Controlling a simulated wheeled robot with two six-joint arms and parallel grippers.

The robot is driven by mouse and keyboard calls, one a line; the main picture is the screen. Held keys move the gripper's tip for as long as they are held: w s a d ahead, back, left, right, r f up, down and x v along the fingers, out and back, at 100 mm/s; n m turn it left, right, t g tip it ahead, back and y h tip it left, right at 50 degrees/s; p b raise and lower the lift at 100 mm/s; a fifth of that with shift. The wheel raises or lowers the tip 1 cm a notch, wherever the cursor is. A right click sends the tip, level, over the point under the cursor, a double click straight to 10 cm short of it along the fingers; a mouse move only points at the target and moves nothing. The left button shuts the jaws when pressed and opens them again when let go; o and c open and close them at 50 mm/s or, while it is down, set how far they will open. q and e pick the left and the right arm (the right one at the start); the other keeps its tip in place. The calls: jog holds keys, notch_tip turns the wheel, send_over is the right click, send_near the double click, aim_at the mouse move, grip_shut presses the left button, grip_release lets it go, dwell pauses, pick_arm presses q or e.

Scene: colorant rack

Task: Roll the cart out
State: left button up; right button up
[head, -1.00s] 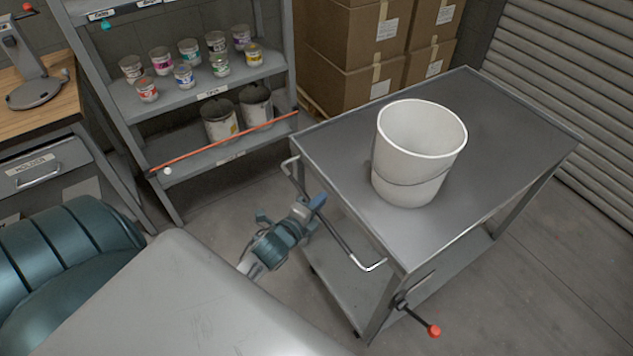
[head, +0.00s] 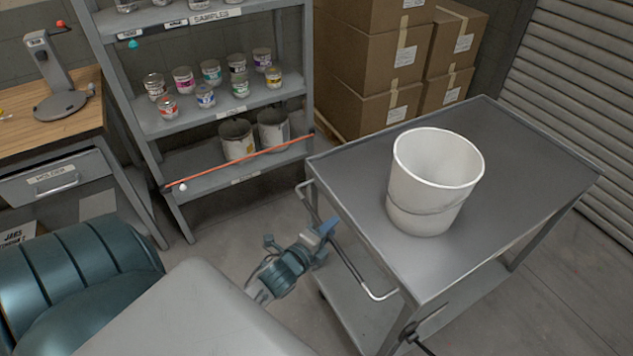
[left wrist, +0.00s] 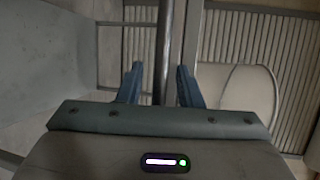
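The grey metal cart (head: 355,185) stands right of centre in the head view. Its bar handle (head: 347,262) runs along its near left side. My left gripper (head: 326,232) is at this handle. In the left wrist view the handle bar (left wrist: 163,50) passes between the two blue fingers of the left gripper (left wrist: 160,85), with a gap showing beside the bar, so the fingers look open around it. A white bucket (head: 435,180) stands upright on the cart top. A dark lever (head: 412,336) at the cart's near corner is cut off by the frame edge. My right gripper is not in view.
A shelf rack (head: 180,120) with several small cans stands behind on the left, with an orange rod (head: 245,162) across its lower shelf. Stacked boxes (head: 370,75) stand behind the cart, and a ribbed shutter (head: 575,85) is at right. Floor (head: 230,225) is bare between rack and cart.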

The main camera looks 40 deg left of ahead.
pick_arm(q)
jog(key=s+r+b, duration=0.1)
jog(key=s+b, duration=0.2)
jog(key=s, duration=0.6)
jog(key=shift+s+r+b, duration=0.3)
jog(key=shift+r+b, duration=0.05)
